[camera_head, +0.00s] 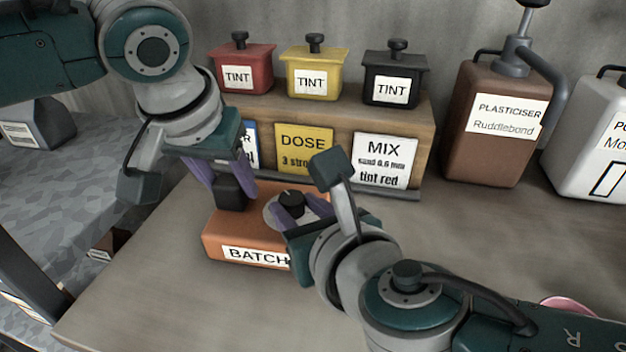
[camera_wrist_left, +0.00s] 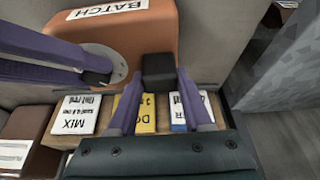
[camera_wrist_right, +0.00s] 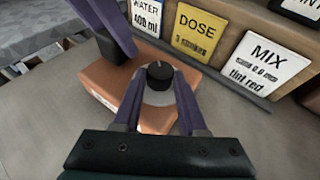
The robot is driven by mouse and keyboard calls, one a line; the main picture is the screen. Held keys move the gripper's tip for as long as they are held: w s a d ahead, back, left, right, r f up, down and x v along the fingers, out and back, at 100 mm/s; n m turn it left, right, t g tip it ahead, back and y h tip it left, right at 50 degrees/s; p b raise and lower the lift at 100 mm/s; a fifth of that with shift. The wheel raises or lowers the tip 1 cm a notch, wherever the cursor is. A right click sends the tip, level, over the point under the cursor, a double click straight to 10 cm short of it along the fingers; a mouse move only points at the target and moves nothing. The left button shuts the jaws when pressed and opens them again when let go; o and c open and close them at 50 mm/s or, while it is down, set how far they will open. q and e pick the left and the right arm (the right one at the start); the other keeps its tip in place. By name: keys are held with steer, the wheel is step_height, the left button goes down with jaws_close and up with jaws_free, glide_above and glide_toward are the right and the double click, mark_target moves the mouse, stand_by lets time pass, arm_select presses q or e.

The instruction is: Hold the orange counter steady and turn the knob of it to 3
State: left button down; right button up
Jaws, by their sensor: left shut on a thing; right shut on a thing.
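The orange counter (camera_head: 225,235) lies on the bench with its BATCH label facing front. A black block-like grip (camera_head: 232,192) stands on its left part; my left gripper (camera_head: 230,185) is shut on it. The left wrist view shows the black grip (camera_wrist_left: 158,68) between the left fingers. A round black knob (camera_head: 291,201) sits on a pale dial disc at the counter's right part. My right gripper (camera_head: 292,210) is shut on the knob, which shows between its fingers in the right wrist view (camera_wrist_right: 160,72). The knob has a small light mark; dial digits are not readable.
A wooden stand (camera_head: 265,112) behind the counter carries red, yellow and black TINT pots and cards for DOSE and MIX. A brown plasticiser jug (camera_head: 495,150) and a white jug (camera_head: 590,140) stand at right.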

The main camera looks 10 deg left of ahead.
jaws_close()
steer(key=shift+s+a+m+t+h, duration=0.15)
steer(key=shift+m+t+h, duration=0.1)
steer(key=shift+m+h, duration=0.3)
steer(key=shift+a+m+t+h, duration=0.15)
steer(key=shift+m+t+h, duration=0.1)
steer(key=shift+m+h, duration=0.3)
steer(key=shift+m+t+h, duration=0.5)
steer(key=shift+m+h, duration=0.6)
steer(key=shift+h, duration=0.3)
steer(key=o, duration=0.7)
jaws_free()
steer(key=shift+a, duration=0.1)
steer(key=shift+o, duration=0.2)
steer(key=v, duration=1.2)
